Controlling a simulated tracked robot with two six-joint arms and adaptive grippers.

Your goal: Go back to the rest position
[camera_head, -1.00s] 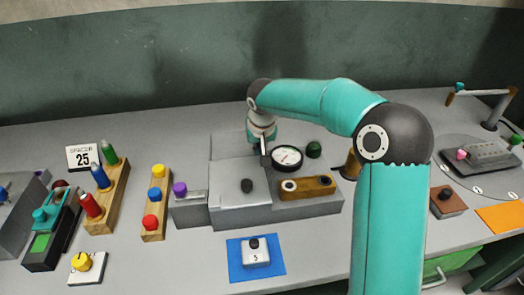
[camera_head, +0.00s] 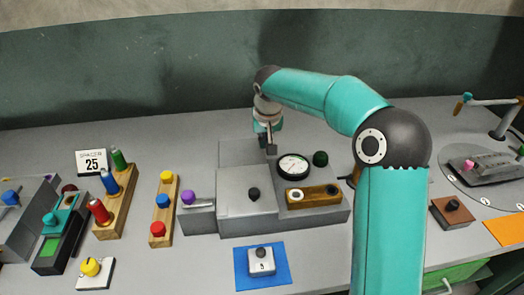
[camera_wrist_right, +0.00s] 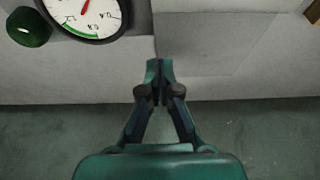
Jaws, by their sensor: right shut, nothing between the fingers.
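My right gripper (camera_head: 268,141) hangs over the back part of the grey press block (camera_head: 240,208), just left of the round dial gauge (camera_head: 293,166). In the right wrist view, the right gripper (camera_wrist_right: 161,72) has its fingertips together with nothing between them. The dial gauge (camera_wrist_right: 85,14) shows at the top left there, beside a dark green knob (camera_wrist_right: 28,27). My right arm rises from the front right and bends over the table. My left gripper is not in view.
Wooden racks with coloured pegs (camera_head: 112,200) and knobs (camera_head: 162,210) stand left of the press. A small numbered block (camera_head: 262,264) sits on a blue mat (camera_head: 240,280) in front. A brown block (camera_head: 451,212), an orange mat (camera_head: 507,230) and a turntable fixture (camera_head: 485,165) are at the right.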

